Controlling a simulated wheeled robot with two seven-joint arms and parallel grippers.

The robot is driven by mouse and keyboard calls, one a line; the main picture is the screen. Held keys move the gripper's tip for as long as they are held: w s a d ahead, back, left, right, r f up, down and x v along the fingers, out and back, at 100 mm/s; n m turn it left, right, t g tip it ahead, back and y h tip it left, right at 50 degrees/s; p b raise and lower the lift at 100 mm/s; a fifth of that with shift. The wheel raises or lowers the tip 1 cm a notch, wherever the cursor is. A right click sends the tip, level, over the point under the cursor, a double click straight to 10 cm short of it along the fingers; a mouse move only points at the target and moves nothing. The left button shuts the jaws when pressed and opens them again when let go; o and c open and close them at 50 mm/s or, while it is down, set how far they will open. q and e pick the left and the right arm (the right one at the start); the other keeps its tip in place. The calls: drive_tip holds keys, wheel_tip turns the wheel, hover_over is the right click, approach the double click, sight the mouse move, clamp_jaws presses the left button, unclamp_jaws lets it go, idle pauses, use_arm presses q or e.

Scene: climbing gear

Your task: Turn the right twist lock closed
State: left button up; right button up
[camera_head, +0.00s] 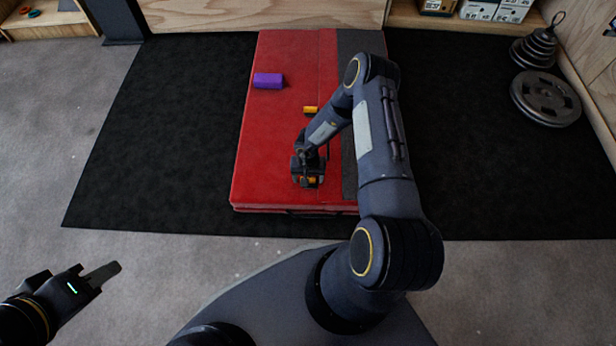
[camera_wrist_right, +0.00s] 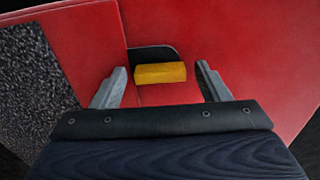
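A red crash pad (camera_head: 265,150) lies flat on a dark mat. One yellow twist lock (camera_head: 311,110) sits near the pad's middle, beside the dark strip. Another yellow lock, mostly hidden in the head view, is under my right gripper (camera_head: 308,181) near the pad's front edge. In the right wrist view this yellow lock (camera_wrist_right: 160,73) lies crosswise between the fingertips of my right gripper (camera_wrist_right: 162,68). The fingers are spread, with a visible gap on each side of it. My left gripper (camera_head: 100,274) is away over the grey floor, with nothing visible in it; its opening is unclear.
A purple block (camera_head: 268,81) lies on the pad's far left part. Weight plates (camera_head: 545,98) are stacked at the right edge of the dark mat (camera_head: 150,130). Boxes (camera_head: 480,10) stand on a wooden shelf at the back. The mat left of the pad is clear.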

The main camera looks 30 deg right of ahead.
drive_tip(key=c, duration=0.9)
drive_tip(key=shift+m, duration=0.3)
drive_tip(key=m, duration=0.3)
drive_tip(key=shift+m+p, duration=0.35)
drive_tip(key=shift+m, duration=0.05)
drive_tip(key=m, duration=0.4)
drive_tip(key=shift+m+p, duration=0.3)
drive_tip(key=m, duration=0.4)
drive_tip(key=m+p, duration=0.1)
drive_tip(key=m, duration=0.3)
drive_tip(key=shift+m, duration=0.6)
drive_tip(key=o, duration=1)
